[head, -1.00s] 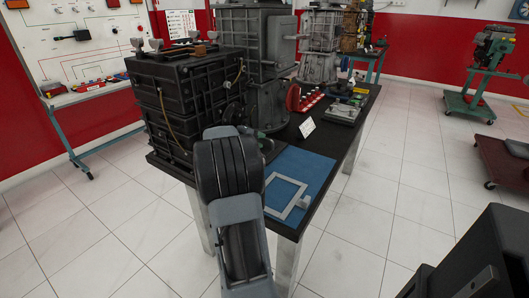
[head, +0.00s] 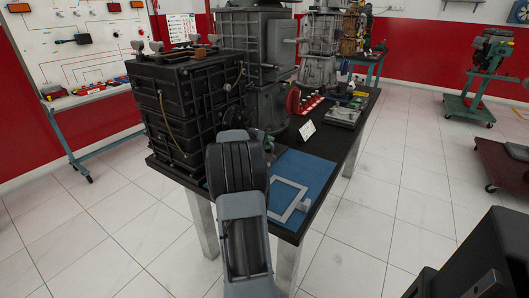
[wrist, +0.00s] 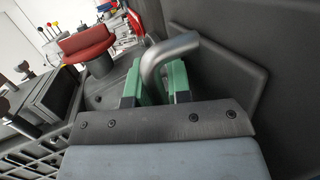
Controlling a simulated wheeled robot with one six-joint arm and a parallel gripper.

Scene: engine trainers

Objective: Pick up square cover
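A light grey square frame with a small tab (head: 302,205) lies flat on a blue mat (head: 316,172) at the near end of the dark table in the head view; I take it as the square cover. My arm hides part of the mat's left side. My gripper (wrist: 154,88) shows in the wrist view with two green-padded fingers apart. A bent grey metal rod (wrist: 172,48) passes through the gap between them. I cannot tell whether the pads press on it. The square frame is not recognisable in the wrist view.
A black ribbed engine block (head: 185,105) stands left of the mat, with a tall grey unit (head: 268,65) behind it. A small white card (head: 307,130) stands beyond the mat. Red parts (head: 312,105) lie farther along the table. Open tiled floor lies to the right.

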